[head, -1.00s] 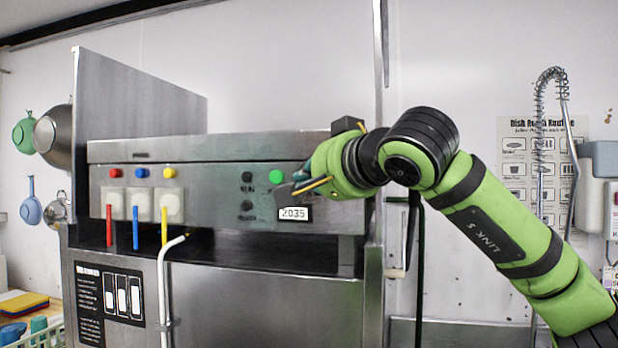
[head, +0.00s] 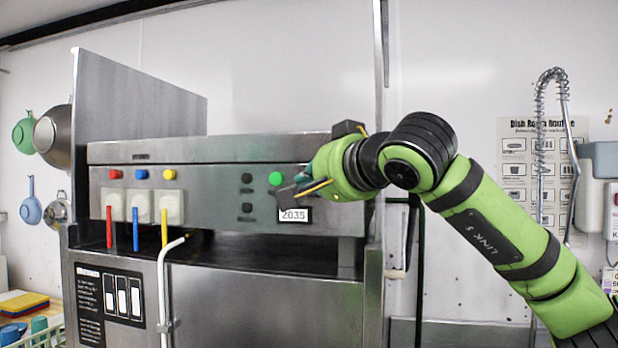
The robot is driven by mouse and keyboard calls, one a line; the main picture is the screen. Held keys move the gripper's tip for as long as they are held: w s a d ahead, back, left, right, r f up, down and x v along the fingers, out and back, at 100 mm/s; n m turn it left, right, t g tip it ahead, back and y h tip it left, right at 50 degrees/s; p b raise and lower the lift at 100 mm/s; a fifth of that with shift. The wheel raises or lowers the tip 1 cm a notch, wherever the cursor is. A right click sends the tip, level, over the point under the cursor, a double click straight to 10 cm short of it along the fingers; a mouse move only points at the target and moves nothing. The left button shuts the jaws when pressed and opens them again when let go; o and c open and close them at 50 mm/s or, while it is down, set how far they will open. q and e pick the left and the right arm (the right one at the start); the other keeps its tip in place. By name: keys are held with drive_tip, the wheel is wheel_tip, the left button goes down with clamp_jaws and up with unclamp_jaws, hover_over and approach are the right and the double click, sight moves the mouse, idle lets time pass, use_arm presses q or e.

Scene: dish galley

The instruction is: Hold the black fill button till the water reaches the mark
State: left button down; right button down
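Two black buttons sit on the steel machine's front panel, an upper one (head: 247,178) and a lower one (head: 246,207). Their small labels are too blurred to read, so I cannot tell which is the fill button. My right gripper (head: 282,194) reaches in from the right, its dark fingertip just right of the black buttons and below a green button (head: 276,178). A gap shows between the tip and both black buttons. Whether its fingers are open or shut is unclear. My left gripper is not in view. I see no water or fill mark clearly.
A display reading 2035 (head: 294,215) sits just below my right gripper. Red, blue and yellow buttons (head: 142,174) are at the panel's left, above coloured tubes. A white bent pipe (head: 163,290) stands in front. A spring hose (head: 541,130) hangs at right.

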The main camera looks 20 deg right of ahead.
drive_tip(key=shift+w+d, duration=0.25)
drive_tip(key=shift+w, duration=0.15)
idle(0.8)
drive_tip(key=shift+s+a, duration=0.1)
drive_tip(key=shift+s, duration=0.05)
idle(2.8)
drive_tip(key=shift+s+a, duration=0.35)
drive_tip(key=shift+s, duration=0.2)
drive_tip(key=s+a+b, duration=0.1)
drive_tip(key=s, duration=0.1)
drive_tip(key=s+a+b, duration=0.1)
drive_tip(key=s+a, duration=0.1)
drive_tip(key=shift+s, duration=0.1)
idle(0.3)
idle(0.3)
